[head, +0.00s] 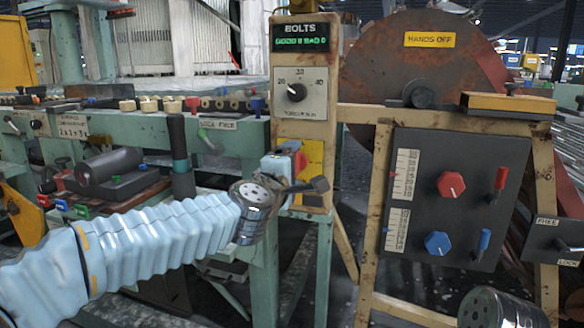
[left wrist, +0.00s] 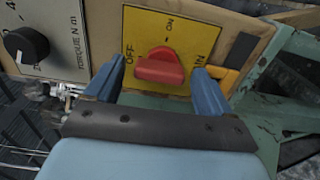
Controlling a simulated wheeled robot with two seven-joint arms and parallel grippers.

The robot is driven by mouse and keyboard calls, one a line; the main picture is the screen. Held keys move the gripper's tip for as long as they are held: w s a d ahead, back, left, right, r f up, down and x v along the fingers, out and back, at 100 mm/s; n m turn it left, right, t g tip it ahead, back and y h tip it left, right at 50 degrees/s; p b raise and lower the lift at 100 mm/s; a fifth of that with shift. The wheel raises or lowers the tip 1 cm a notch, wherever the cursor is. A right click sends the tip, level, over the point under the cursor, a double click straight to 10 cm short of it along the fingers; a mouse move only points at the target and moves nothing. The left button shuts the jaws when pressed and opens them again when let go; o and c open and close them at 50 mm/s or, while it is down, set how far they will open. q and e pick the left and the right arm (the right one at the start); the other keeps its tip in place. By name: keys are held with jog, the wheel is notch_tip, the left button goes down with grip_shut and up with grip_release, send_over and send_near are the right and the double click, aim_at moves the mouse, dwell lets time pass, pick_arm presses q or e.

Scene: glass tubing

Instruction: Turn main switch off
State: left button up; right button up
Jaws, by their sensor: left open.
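The main switch is a red knob (left wrist: 160,68) on a yellow plate (left wrist: 143,22) marked OFF, ON and MAIN in the left wrist view. The knob's bar lies across the picture, its left end below the OFF label. In the head view, the yellow plate (head: 314,160) is low on the BOLTS panel, partly hidden by my gripper. My left gripper (left wrist: 157,71) is open, its blue fingers on either side of the knob. I cannot tell whether they touch it. In the head view, the gripper (head: 284,166) is at the plate.
A torque dial (head: 296,92) sits above the switch on the wooden panel (head: 284,131). To the right, a dark board (head: 462,215) carries a red knob, a blue knob and two levers. A green workbench (head: 240,140) with tools stands left, near my left arm.

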pick_arm(q)
jog(key=v, duration=1.4)
